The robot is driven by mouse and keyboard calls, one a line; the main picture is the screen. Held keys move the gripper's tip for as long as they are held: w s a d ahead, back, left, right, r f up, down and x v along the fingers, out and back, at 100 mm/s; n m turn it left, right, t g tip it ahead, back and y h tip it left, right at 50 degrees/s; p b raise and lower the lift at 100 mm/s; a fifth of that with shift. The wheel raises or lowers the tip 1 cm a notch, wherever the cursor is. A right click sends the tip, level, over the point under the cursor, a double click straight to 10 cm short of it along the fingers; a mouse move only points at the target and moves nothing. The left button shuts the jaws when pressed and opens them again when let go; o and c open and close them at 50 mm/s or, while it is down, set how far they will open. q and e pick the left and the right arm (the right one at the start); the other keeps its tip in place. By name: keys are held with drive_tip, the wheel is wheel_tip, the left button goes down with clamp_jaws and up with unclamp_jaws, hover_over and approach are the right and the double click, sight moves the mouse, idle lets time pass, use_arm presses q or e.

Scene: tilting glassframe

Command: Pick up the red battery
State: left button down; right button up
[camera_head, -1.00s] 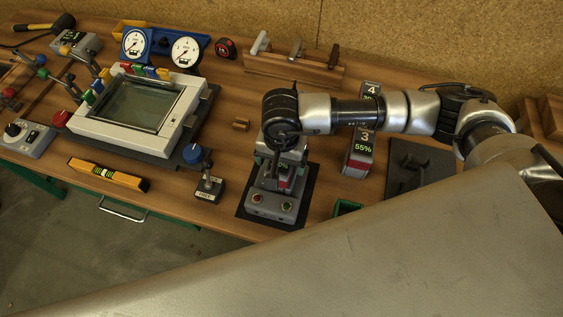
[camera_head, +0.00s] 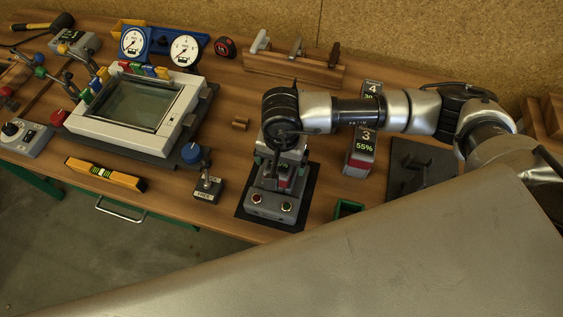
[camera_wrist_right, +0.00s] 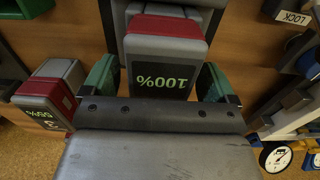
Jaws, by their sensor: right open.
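A battery (camera_wrist_right: 165,68) with a red top band and a green "100%" display stands in the grey charging station (camera_head: 270,208), which has two buttons at its front. My right gripper (camera_wrist_right: 160,82) is open, with one green finger on each side of this battery in the right wrist view. Whether the fingers touch it cannot be told. In the head view my right gripper (camera_head: 283,163) is above the station and hides most of the battery. My left gripper is not in view.
Another red-and-grey battery marked 3, 55% (camera_head: 361,152) stands to the right, with one marked 4 (camera_head: 372,88) behind it. A switch box (camera_head: 207,190) stands left of the station. A glass-framed panel (camera_head: 140,103) and a yellow level (camera_head: 104,174) are further left.

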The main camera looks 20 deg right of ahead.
drive_tip(key=c, duration=1.1)
drive_tip(key=shift+r, duration=0.1)
